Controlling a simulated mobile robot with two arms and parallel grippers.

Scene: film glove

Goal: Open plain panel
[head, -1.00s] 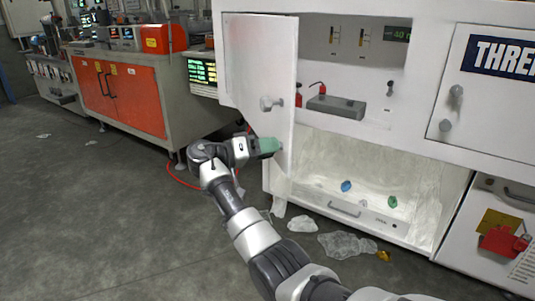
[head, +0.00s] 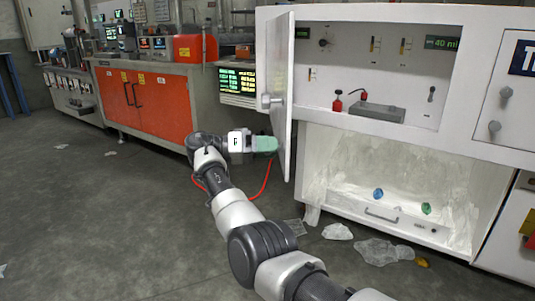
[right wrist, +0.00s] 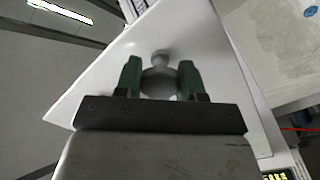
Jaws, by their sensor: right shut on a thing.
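The plain panel (head: 279,60) is a white door without lettering, swung out from the white cabinet and seen nearly edge-on in the head view. An upper grey knob (head: 265,101) sticks out of its face. My right gripper (head: 276,145), with green fingertips, is at the panel's lower part, below that knob. In the right wrist view, the green fingers (right wrist: 160,82) are shut around a round grey knob, with the other knob (right wrist: 160,57) beyond it on the white panel (right wrist: 105,75). The held knob is hidden in the head view. My left gripper is not in view.
The upper bay beside the panel holds a grey block (head: 377,112) and a red bottle (head: 337,102). Below is an open bay with a drawer (head: 380,214). Crumpled film (head: 376,251) lies on the floor. An orange-doored cabinet (head: 148,100) stands left; floor between is free.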

